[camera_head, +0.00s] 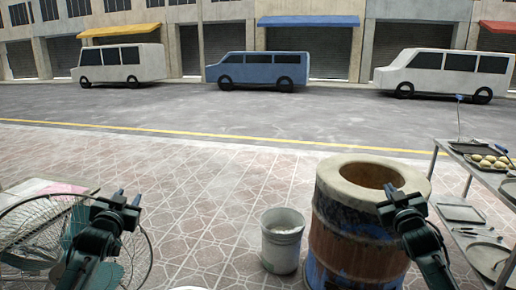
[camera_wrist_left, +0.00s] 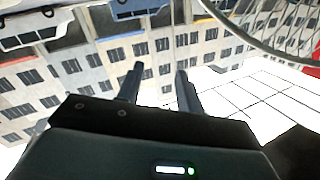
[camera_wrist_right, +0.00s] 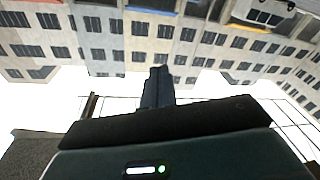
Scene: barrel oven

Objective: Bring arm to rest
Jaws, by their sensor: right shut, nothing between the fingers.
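My left gripper (camera_head: 128,197) is raised at the lower left of the head view, in front of the wire fan. In the left wrist view its two fingers (camera_wrist_left: 159,72) stand apart with nothing between them. My right gripper (camera_head: 388,203) is raised at the lower right of the head view, overlapping the right side of the barrel oven (camera_head: 345,215). In the right wrist view its fingers (camera_wrist_right: 157,72) are together and hold nothing. Both wrist views look toward building fronts and sky, seen upside down.
A large wire fan (camera_head: 35,240) stands at the lower left. A whitish bucket (camera_head: 282,240) stands left of the barrel oven. A metal rack (camera_head: 436,178) with trays and pale round pieces (camera_head: 490,161) is at the right. Paved ground between fan and bucket is clear.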

